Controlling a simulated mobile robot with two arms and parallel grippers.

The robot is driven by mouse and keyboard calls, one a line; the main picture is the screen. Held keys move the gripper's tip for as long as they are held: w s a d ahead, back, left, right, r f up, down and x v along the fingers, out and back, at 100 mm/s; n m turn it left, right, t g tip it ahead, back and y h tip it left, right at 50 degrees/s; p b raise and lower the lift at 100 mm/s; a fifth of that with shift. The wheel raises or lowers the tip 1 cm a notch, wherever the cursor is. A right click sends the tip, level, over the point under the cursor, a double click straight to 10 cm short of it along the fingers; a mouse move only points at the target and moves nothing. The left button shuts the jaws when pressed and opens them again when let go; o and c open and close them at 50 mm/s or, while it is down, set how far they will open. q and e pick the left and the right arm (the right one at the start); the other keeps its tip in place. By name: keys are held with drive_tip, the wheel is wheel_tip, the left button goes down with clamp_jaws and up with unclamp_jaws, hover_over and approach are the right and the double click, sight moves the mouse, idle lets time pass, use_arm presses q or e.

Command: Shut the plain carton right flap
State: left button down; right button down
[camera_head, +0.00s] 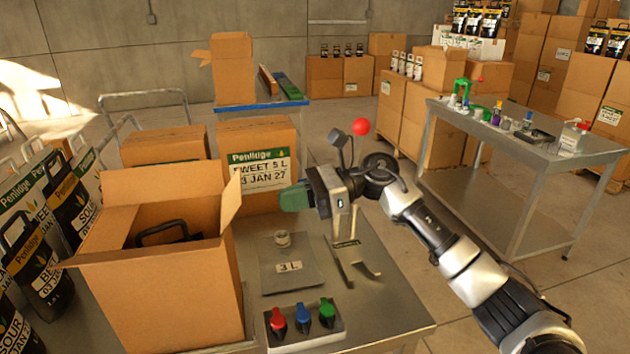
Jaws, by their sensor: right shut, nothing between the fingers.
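The plain carton (165,305) stands open on the near left of the metal bench, with no label on the sides I see. Its right flap (231,203) stands up, tilted slightly outward. Its far flap (160,183) also stands up, and a flap at the left corner sticks outward. A black handle (162,234) shows inside the carton; what it belongs to is mostly hidden. My right gripper (288,198) has green fingers, shut and empty. It is to the right of the right flap, apart from it, pointing left towards it. My left gripper is out of view.
A labelled Penlidge carton (262,165) stands behind the flap and gripper. A grey plate marked 3 L (290,281) and a box with red, blue and green knobs (303,325) lie on the bench. Black-and-white Penlidge packs (35,262) crowd the left. The bench's right front is clear.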

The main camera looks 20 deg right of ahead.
sight(238, 198)
drive_tip(key=a, duration=0.1)
drive_tip(key=a+r+p, duration=0.1)
drive_tip(key=a, duration=0.1)
drive_tip(key=a+p, duration=0.1)
drive_tip(key=shift+w+a+r, duration=0.1)
drive_tip(key=shift+a+r, duration=0.1)
drive_tip(key=shift+r, duration=0.1)
drive_tip(key=shift+a+r+p, duration=0.25)
drive_tip(key=shift+a+p, duration=0.2)
drive_tip(key=shift+a, duration=0.1)
